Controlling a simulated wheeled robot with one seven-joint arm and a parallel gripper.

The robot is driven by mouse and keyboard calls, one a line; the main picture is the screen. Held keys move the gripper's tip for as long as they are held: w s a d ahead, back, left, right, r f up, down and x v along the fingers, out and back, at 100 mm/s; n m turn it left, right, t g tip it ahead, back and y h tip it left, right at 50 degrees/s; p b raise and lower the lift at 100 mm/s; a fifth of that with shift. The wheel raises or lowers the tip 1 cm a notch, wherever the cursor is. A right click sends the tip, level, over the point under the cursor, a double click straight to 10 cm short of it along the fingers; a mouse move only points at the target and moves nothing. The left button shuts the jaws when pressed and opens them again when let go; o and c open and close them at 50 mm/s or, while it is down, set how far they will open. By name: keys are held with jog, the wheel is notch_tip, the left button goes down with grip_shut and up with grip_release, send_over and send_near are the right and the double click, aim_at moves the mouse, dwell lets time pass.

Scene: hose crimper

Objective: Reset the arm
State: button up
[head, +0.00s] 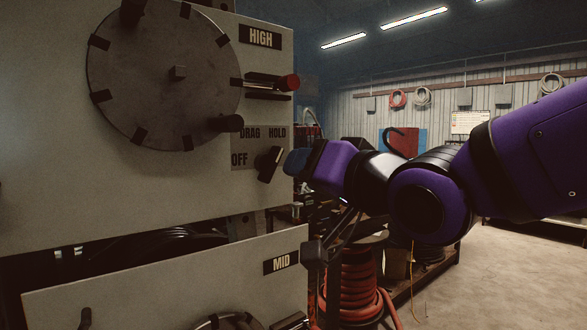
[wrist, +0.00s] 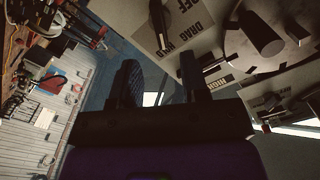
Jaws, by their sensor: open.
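My gripper (head: 298,163) is at the end of my purple arm, just right of the beige machine panel (head: 130,205) in the head view. In the wrist view its two dark fingers (wrist: 160,82) stand apart, with nothing seen between them. The black selector switch (head: 270,164) on the OFF / DRAG / HOLD plate is just left of my fingertips in the head view. The switch also shows beyond the fingers in the wrist view (wrist: 160,27). I cannot tell how large the gap is. The fingertips partly overlap each other in the head view.
A large round dial (head: 165,95) and a red-tipped lever (head: 289,82) by the HIGH label stick out from the panel. A lower MID panel (head: 170,280) stands below. Floor (head: 480,285) is clear at the right.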

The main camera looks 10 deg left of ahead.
jog(key=shift+s+d, duration=0.3)
jog(key=shift+d, duration=0.1)
jog(key=w+d+f+m+h, duration=0.1)
jog(key=d+f+h, duration=0.3)
jog(key=d, duration=0.7)
jog(key=w+d+f+m+h, duration=0.1)
jog(key=d+f+m+h, duration=0.15)
jog(key=d+h, duration=0.55)
jog(key=s+d+f+g+h, duration=0.1)
jog(key=s+d+f+g, duration=0.2)
jog(key=s+d, duration=0.4)
jog(key=s+d+f+g, duration=0.3)
jog(key=s+d, duration=0.4)
jog(key=d, duration=0.3)
jog(key=shift+d+f+h, duration=0.4)
jog(key=shift+f, duration=0.5)
